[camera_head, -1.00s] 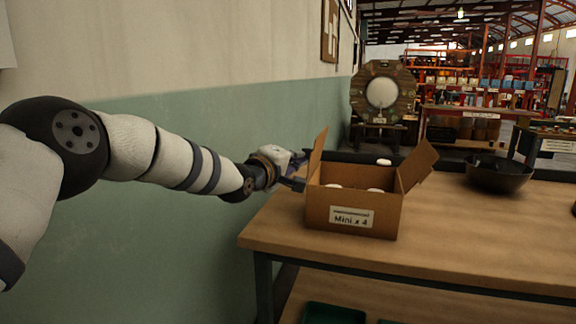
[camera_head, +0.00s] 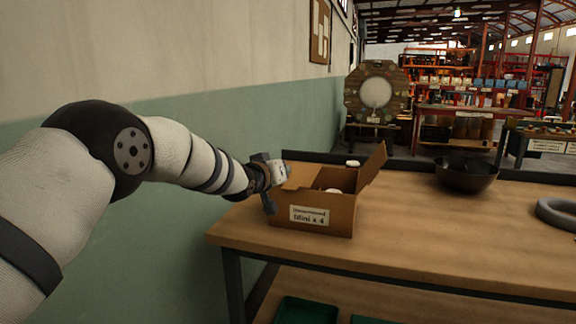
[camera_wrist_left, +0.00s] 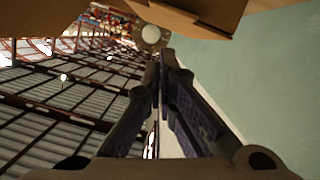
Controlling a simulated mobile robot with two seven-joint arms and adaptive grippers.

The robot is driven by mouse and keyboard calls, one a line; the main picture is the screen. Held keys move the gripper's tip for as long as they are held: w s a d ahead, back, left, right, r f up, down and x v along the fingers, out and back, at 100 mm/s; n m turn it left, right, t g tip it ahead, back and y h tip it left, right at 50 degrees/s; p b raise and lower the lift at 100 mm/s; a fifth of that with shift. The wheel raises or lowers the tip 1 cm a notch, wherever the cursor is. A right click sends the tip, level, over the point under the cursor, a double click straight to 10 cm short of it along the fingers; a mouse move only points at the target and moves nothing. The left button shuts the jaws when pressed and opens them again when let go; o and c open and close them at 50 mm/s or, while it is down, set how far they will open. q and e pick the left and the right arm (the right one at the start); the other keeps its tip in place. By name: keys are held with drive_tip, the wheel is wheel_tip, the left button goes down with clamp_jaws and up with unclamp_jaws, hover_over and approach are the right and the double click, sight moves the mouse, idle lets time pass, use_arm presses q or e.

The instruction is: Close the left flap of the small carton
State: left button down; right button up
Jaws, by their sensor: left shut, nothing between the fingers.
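The small carton (camera_head: 345,216) is a brown box with a white "Mini x 4" label, standing near the left end of the wooden table. Its left flap (camera_head: 301,176) tilts inward over the left part of the opening. Its right flap (camera_head: 372,165) stands up, leaning outward. White round items (camera_head: 334,190) show partly inside. My left gripper (camera_head: 284,172) is at the carton's left side, against or very close to the left flap; contact is hard to tell. In the left wrist view its fingers (camera_wrist_left: 165,62) are together and empty, with brown cardboard (camera_wrist_left: 205,14) above them. My right gripper is out of view.
The table (camera_head: 420,240) is clear in front and to the right of the carton. A green wall (camera_head: 150,240) runs close along the left.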

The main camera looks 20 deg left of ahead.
use_arm(q)
drive_tip(key=shift+d+f+m+y, duration=0.25)
drive_tip(key=shift+d+f+m, duration=0.1)
drive_tip(key=shift+f+m, duration=0.25)
drive_tip(key=shift+d+f+m+y, duration=0.25)
drive_tip(key=shift+d+f+m, duration=0.15)
drive_tip(key=shift+f, duration=0.25)
